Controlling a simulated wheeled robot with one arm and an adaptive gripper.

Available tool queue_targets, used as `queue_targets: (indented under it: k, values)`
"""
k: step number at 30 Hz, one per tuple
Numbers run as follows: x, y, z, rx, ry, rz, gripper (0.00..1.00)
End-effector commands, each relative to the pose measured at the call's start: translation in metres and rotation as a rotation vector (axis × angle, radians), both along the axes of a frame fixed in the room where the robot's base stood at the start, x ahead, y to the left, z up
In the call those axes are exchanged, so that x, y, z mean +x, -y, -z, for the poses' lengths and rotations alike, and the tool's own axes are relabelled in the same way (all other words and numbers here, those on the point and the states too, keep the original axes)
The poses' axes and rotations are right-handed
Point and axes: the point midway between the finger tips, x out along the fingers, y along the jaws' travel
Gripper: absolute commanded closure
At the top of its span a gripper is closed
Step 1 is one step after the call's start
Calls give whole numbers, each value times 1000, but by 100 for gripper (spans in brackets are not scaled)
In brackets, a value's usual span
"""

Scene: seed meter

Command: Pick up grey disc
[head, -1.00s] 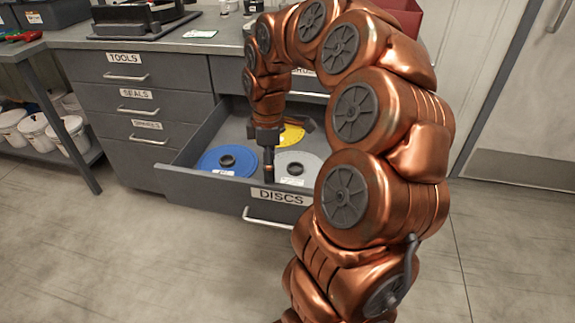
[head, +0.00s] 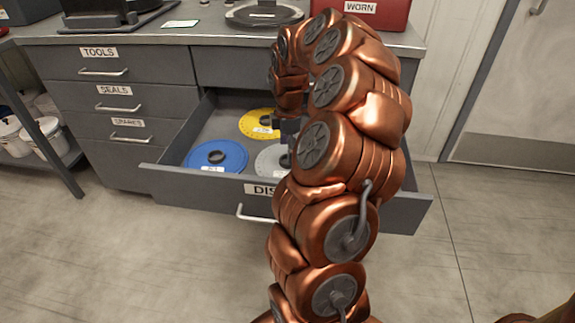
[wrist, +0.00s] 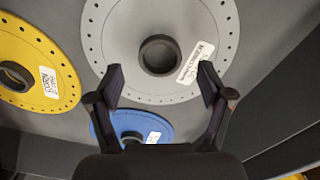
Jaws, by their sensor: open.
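The grey disc (head: 270,159) lies flat in the open drawer, partly hidden behind my arm in the head view. In the wrist view the grey disc (wrist: 118,40) fills the upper middle, with a dark central hub (wrist: 160,55), a white label and small holes along its rim. My gripper (wrist: 158,88) is open and empty above the discs, its fingertips apart on either side below the hub in the picture. In the head view the gripper is mostly hidden by my arm.
A blue disc (head: 228,152) and a yellow disc (head: 254,122) lie beside the grey one in the drawer (head: 190,185). The drawer walls surround them. A red box (head: 375,12) and a dark round plate (head: 262,14) stand on the worktop above.

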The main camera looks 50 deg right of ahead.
Motion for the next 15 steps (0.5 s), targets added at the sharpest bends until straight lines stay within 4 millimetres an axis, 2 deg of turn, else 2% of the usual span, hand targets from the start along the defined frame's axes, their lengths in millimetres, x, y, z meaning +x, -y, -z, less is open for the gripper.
queue_targets:
  k: [1, 6, 14, 15]
  values:
    - [0, -1, 10, 1, -2, -1, 21]
    - [1, -2, 30, -1, 2, -1, 21]
    - [1, -2, 33, -1, 2, -1, 21]
    - [1, -2, 33, -1, 2, -1, 24]
